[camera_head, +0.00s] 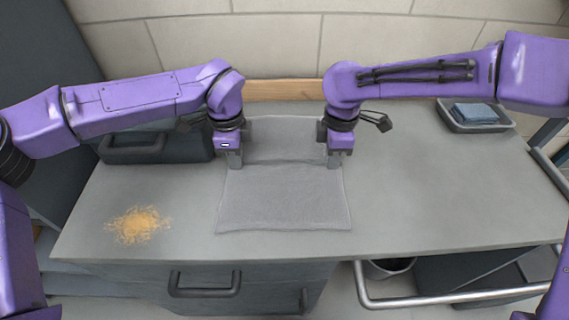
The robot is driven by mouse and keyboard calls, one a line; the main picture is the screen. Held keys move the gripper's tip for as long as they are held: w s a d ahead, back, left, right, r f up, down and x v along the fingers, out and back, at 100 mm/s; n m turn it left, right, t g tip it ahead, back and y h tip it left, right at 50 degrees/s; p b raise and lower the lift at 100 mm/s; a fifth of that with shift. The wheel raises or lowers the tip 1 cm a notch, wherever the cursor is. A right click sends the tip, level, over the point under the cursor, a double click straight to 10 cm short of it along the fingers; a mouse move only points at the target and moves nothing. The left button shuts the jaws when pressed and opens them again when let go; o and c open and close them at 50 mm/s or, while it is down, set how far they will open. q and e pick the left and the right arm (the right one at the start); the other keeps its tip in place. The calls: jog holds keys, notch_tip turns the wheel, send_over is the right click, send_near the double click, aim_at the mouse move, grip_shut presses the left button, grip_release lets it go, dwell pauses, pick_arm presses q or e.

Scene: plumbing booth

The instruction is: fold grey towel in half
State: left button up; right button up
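The grey towel (285,200) lies on the grey worktop in front of me. Its near part is flat and roughly rectangular, and a paler part of it extends back between my arms, with a faint line across it at gripper height. My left gripper (235,162) points down at the towel's left side. My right gripper (334,161) points down at its right side, level with the left one. The fingers of both look close together, but whether they pinch the cloth is too small to tell. The arms partly hide the towel's far corners.
A tan pile of shavings or fibres (138,225) lies on the worktop (425,215) at the left. A grey tray (452,122) with a folded blue cloth (476,113) stands at the back right. A dark toolbox (155,147) stands back left. The worktop's right side is clear.

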pick_arm(q)
jog(key=shift+f, duration=0.1)
grip_shut()
pick_arm(e)
jog(key=shift+f, duration=0.1)
grip_shut()
